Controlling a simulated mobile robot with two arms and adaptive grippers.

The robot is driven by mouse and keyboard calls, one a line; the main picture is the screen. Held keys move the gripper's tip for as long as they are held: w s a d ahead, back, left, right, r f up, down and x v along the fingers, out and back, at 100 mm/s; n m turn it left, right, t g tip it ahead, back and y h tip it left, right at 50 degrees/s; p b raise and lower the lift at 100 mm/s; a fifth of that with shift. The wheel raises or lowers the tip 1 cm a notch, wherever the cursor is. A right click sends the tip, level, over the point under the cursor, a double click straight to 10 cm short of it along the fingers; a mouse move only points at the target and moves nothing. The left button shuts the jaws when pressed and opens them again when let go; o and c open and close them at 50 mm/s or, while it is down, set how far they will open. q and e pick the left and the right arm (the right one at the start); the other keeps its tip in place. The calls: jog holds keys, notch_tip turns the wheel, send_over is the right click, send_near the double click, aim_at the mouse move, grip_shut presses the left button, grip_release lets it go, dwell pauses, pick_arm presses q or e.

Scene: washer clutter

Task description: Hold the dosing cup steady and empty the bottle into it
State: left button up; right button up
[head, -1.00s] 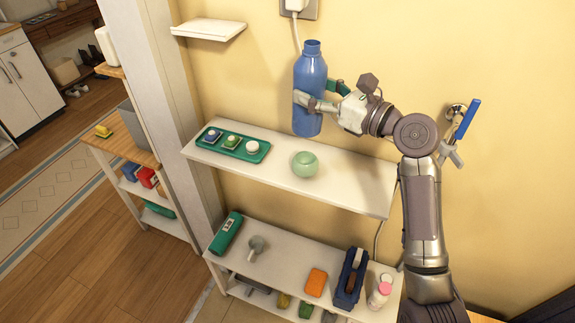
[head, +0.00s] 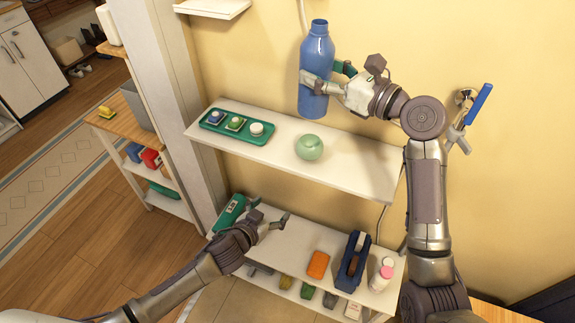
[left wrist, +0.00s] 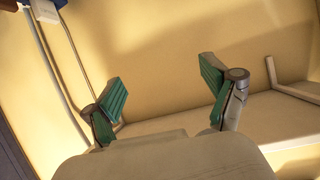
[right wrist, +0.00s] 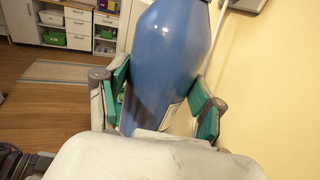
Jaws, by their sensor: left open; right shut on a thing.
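A tall blue bottle (head: 314,50) stands upright in the air in front of the wall, above the upper shelf. My right gripper (head: 322,78) is shut around its middle. The right wrist view shows the bottle (right wrist: 170,50) between both green finger pads. My left gripper (head: 268,211) is open over the lower shelf, beside the green box. The small grey cup-like thing seen earlier on the lower shelf is hidden or not clear behind my left gripper. No cup shows between the open fingers in the left wrist view (left wrist: 172,100).
The upper shelf (head: 365,165) holds a green tray (head: 225,133) with several small items and a round green jar (head: 309,147). The lower shelf holds a green box (head: 230,212), an orange block (head: 318,264), a blue dispenser (head: 354,262) and white bottles (head: 380,277).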

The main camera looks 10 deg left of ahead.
pick_arm(q)
jog(key=s+d+r+m+t+h, duration=0.1)
jog(key=d+r+h, duration=0.35)
jog(key=r, duration=0.85)
jog(key=t+y, duration=0.1)
jog(key=y, duration=0.1)
send_near(315, 141)
jog(key=shift+s+a+f+h, duration=0.15)
jog(key=shift+s+a, duration=0.15)
jog(key=shift+s, duration=0.25)
jog(key=shift+s+a+h, duration=0.1)
jog(key=shift+s+a, duration=0.2)
jog(key=shift+s, duration=0.25)
jog(key=shift+w+n, duration=0.2)
jog(key=shift+n, duration=0.1)
jog(key=shift+w+d, duration=0.2)
jog(key=shift+w, duration=0.1)
jog(key=x, duration=1.1)
jog(key=shift+s, duration=0.1)
jog(key=c, duration=1.1)
jog(key=shift+o, duration=0.2)
jog(key=o, duration=1.1)
